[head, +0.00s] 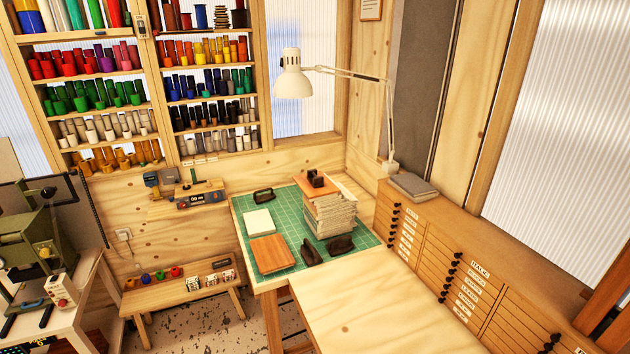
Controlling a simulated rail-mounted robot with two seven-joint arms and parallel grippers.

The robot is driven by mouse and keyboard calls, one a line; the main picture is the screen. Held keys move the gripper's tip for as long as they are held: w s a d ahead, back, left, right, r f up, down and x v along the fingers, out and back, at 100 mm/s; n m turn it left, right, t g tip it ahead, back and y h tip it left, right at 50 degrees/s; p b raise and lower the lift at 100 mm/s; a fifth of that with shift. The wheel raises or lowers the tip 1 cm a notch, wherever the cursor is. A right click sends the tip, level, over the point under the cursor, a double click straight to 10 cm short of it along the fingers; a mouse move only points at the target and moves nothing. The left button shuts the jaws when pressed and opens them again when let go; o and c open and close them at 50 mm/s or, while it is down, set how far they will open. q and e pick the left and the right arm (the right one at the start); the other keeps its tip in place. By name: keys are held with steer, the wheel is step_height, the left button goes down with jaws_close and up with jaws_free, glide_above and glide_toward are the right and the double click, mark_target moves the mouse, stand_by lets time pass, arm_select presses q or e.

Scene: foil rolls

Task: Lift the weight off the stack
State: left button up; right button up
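The stack (331,217) of pale sheets or blocks stands upright on the green cutting mat (288,205) in the head view. A reddish-brown board (327,189) lies on top of it. A small black weight (316,179) sits on that board, near its far side. It looks like a block with a raised part; the details are too small to tell. Neither of my grippers shows in the head view.
Two dark objects (311,252) (341,244) sit in front of the stack. A black object (263,196), a white pad (258,222) and a brown board (271,254) lie left of it. A lamp (293,82) hangs above. The near wooden tabletop (385,305) is bare.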

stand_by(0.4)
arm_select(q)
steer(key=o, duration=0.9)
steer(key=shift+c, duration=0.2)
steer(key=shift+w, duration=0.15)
